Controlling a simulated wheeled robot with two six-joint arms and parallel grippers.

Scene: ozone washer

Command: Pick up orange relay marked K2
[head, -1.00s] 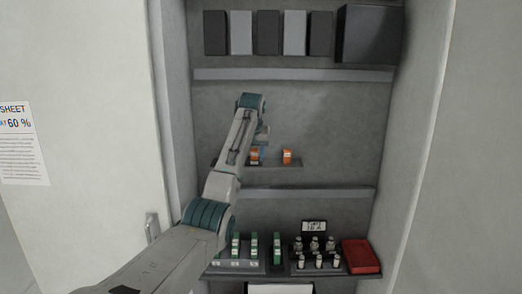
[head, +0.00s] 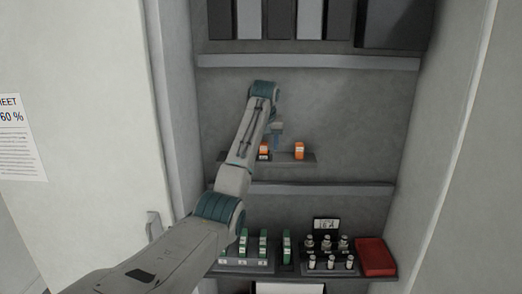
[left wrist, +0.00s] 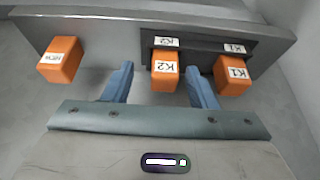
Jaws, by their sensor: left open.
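The orange relay marked K2 (left wrist: 165,72) sits at a dark rail in the left wrist view, its label upside down. My left gripper (left wrist: 160,68) is open, with one blue finger on each side of K2 and no visible contact. An orange relay marked K1 (left wrist: 232,74) is just beyond the right finger. My right gripper is out of view.
An orange relay marked NEW (left wrist: 59,59) stands apart at the left of the wrist view. The small shelf (head: 308,159) is inside a grey cabinet. Below are green modules (head: 286,246), small fuse-like parts (head: 326,244) and a red box (head: 375,257).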

